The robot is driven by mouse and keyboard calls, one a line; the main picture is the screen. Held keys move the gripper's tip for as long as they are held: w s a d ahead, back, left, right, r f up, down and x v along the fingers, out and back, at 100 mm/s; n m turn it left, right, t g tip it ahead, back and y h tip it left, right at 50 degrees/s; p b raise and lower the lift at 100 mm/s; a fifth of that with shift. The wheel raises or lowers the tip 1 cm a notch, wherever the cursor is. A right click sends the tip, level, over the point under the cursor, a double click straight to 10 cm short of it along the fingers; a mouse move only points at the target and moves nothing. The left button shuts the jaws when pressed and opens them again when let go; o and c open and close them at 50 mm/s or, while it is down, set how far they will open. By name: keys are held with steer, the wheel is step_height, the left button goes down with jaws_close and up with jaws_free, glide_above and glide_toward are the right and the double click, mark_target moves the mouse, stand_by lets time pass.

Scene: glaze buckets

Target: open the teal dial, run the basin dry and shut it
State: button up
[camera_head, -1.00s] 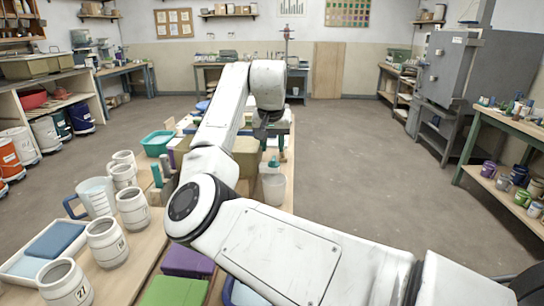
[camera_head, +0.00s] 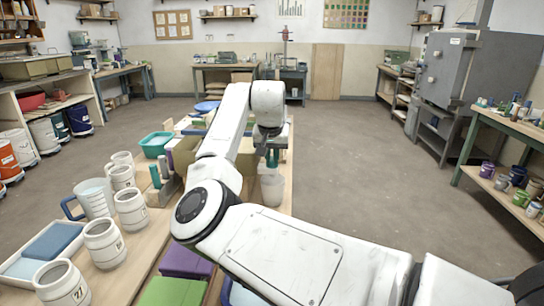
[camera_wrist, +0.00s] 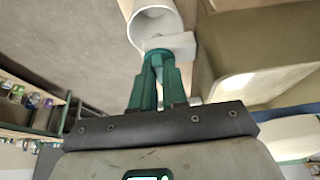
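My gripper (camera_wrist: 160,68) reaches down at the right side of the tan basin (camera_wrist: 235,35); in the head view the gripper (camera_head: 272,157) is partly hidden by my wrist. Its two green fingers are close together, with their tips at the teal dial (camera_wrist: 157,54), and look shut on it. Fingers and dial are alike in colour, so the grip is hard to make out. A pale block sits beside the dial. A whitish bucket (camera_head: 273,190) stands beneath; its open mouth shows in the wrist view (camera_wrist: 153,20). My arm hides most of the basin, and its water level cannot be seen.
The bench holds several white jars (camera_head: 104,243), a measuring jug (camera_head: 94,197), a teal tub (camera_head: 156,143), a tray with a blue block (camera_head: 53,240), and purple and green blocks at the front. The floor right of the bench is clear.

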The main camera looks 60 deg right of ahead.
jaws_close()
steer(key=shift+r+p, duration=0.15)
steer(key=shift+p, duration=0.3)
steer(key=shift+s+r+n+t+p, duration=0.1)
steer(key=shift+n+t+p, duration=0.2)
steer(key=shift+n+p, duration=0.5)
steer(key=n+p, duration=0.1)
steer(key=p, duration=0.1)
steer(key=n+p, duration=0.1)
steer(key=p, duration=0.1)
steer(key=shift+s+d+r+t+y, duration=0.1)
steer(key=shift+s+r+t+y, duration=0.05)
steer(key=shift+t+y, duration=0.15)
steer(key=n+y+p, duration=0.1)
steer(key=n+p, duration=0.2)
steer(key=p, duration=0.1)
steer(key=n+t+y+p, duration=0.1)
steer(key=n+p, duration=0.2)
steer(key=p, duration=0.1)
steer(key=shift+s+d, duration=0.1)
steer(key=shift+d, duration=0.1)
steer(key=shift+d+f+n+t+y+p, duration=0.15)
steer(key=shift+n+y+p, duration=0.35)
steer(key=shift+n+p, duration=0.65)
steer(key=shift+f+n+t+y+p, duration=0.2)
steer(key=shift+n+y+p, duration=0.35)
steer(key=shift+n, duration=1.1)
